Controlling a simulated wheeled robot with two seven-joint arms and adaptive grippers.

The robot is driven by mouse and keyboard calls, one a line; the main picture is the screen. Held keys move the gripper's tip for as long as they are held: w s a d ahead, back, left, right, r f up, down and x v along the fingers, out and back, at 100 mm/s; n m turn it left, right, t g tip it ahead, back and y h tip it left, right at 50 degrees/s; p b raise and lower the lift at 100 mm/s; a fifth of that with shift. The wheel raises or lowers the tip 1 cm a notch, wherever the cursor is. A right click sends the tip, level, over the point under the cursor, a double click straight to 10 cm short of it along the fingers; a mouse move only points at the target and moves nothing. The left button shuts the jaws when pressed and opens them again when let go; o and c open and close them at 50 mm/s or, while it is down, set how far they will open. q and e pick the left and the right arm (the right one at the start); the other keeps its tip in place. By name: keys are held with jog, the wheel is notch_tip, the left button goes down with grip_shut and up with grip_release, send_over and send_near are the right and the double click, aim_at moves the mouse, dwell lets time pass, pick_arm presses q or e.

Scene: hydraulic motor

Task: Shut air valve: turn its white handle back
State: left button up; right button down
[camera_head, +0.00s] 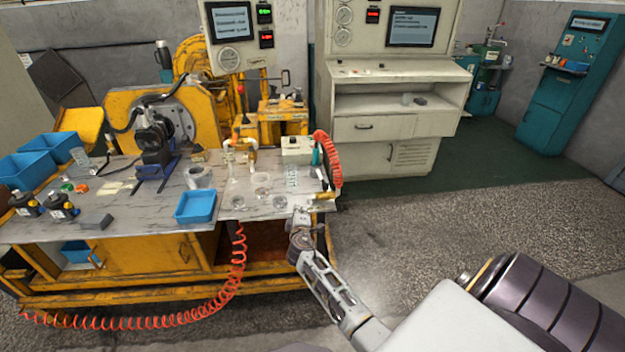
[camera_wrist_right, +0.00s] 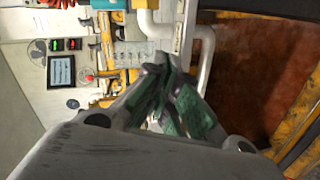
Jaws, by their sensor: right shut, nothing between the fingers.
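My right gripper (camera_head: 301,214) is at the right front corner of the workbench, beside a small brass and white fitting (camera_head: 325,196) that looks like the air valve. In the right wrist view my right gripper (camera_wrist_right: 166,75) has its green-padded fingers together, with nothing between them. A bent white tube (camera_wrist_right: 203,45) passes just beyond the fingertips; I cannot tell whether it is the valve's handle or whether the fingers touch it. The handle's exact angle is too small to read. My left gripper is not in view.
The yellow workbench (camera_head: 120,222) carries a blue tray (camera_head: 195,207), clear cups and a black motor (camera_head: 154,140). A red coiled hose (camera_head: 331,160) hangs at its right end, and another (camera_head: 238,262) runs below. The floor (camera_head: 430,235) to the right is clear.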

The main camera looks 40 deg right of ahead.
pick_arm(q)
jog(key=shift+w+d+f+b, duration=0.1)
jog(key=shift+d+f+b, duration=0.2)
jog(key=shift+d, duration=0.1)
pick_arm(e)
notch_tip(320, 180, up, 7)
jog(key=w+d+t+h, duration=0.1)
jog(key=shift+w+d+r, duration=0.15)
jog(key=shift+w+d, duration=0.15)
jog(key=shift+d, duration=0.05)
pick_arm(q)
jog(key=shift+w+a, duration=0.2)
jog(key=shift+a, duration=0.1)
pick_arm(e)
jog(key=shift+w, duration=0.1)
